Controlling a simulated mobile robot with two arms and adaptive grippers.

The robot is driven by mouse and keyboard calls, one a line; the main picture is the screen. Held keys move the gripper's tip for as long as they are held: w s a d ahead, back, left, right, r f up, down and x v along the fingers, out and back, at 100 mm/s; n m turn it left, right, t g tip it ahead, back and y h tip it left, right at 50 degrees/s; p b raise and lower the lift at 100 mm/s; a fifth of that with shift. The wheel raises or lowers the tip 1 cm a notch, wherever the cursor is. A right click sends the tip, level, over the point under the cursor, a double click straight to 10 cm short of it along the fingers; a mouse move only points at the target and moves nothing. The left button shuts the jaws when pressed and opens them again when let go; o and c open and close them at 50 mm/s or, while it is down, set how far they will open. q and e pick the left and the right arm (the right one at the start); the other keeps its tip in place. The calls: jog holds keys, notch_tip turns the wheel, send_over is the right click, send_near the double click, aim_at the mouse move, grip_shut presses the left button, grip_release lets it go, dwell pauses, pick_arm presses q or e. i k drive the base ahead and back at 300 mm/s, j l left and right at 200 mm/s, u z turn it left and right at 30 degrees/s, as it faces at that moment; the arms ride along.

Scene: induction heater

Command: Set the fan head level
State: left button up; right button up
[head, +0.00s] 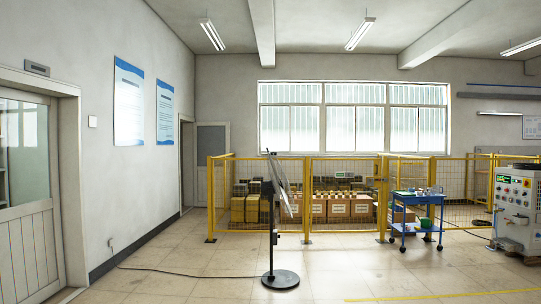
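A pedestal fan stands in the middle of the floor. Its round black base (280,279) is flat on the tiles, and its pole (273,240) is upright. The fan head (281,186) is seen nearly edge-on at the top of the pole. It looks tilted, its upper edge further left and its lower edge further right. Neither of my grippers is in the head view.
A yellow mesh fence (340,190) encloses several boxes (335,208) behind the fan. A blue cart (416,212) and a machine cabinet (515,208) stand at the right. A cable (180,273) crosses the floor to the left wall. Floor nearby is clear.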

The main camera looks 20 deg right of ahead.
aim_at(264, 187)
jog(key=i+z, duration=0.3)
jog(key=i, duration=1.95)
jog(key=i+l, duration=0.1)
jog(key=i, duration=2.7)
